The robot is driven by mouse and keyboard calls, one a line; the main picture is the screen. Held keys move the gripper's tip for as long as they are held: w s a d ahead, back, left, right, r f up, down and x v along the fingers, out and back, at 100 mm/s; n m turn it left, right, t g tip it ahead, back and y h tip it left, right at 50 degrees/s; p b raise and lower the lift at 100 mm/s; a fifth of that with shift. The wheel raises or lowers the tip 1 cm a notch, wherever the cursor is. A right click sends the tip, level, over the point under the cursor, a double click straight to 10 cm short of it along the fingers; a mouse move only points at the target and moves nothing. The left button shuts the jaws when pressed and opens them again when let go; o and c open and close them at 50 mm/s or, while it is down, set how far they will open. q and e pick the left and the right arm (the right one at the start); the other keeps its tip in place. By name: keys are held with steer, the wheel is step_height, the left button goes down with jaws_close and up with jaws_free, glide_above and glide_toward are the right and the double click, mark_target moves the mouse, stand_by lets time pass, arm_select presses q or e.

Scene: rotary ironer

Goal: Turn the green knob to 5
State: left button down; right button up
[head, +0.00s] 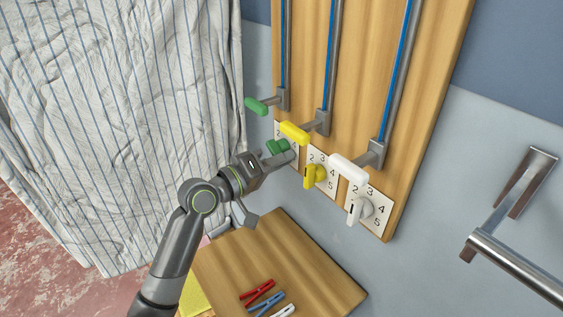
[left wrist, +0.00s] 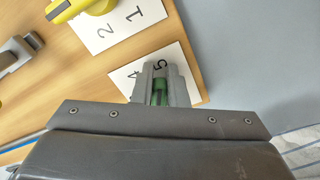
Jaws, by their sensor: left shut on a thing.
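The green knob (head: 277,146) sits on a white number plate (head: 291,157) at the lower left of the wooden board. My left gripper (head: 277,158) reaches it from the left and is shut on it. In the left wrist view the green knob (left wrist: 160,92) shows between the two grey fingers, in front of its plate (left wrist: 129,77). The numbers 4 and 5 are readable there, with the 5 just past the fingertips. The other numbers are covered, and I cannot tell exactly where the knob points. My right gripper is not in view.
A yellow knob (head: 314,175) and a white knob (head: 359,209) sit to the right. Green (head: 257,106), yellow (head: 294,133) and white (head: 348,168) slider handles stick out above. A wooden shelf (head: 318,270) with clothespins (head: 264,299) lies below. Striped cloth (head: 120,110) hangs left; a metal bar (head: 510,265) is right.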

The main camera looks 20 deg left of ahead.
arm_select(q)
steer(key=shift+f, duration=0.15)
steer(key=c, duration=1.4)
jaws_free()
steer(key=shift+c, duration=0.2)
steer(key=b+v, duration=0.1)
steer(key=v, duration=1.6)
steer(key=shift+a, duration=0.2)
steer(key=shift+s, duration=0.15)
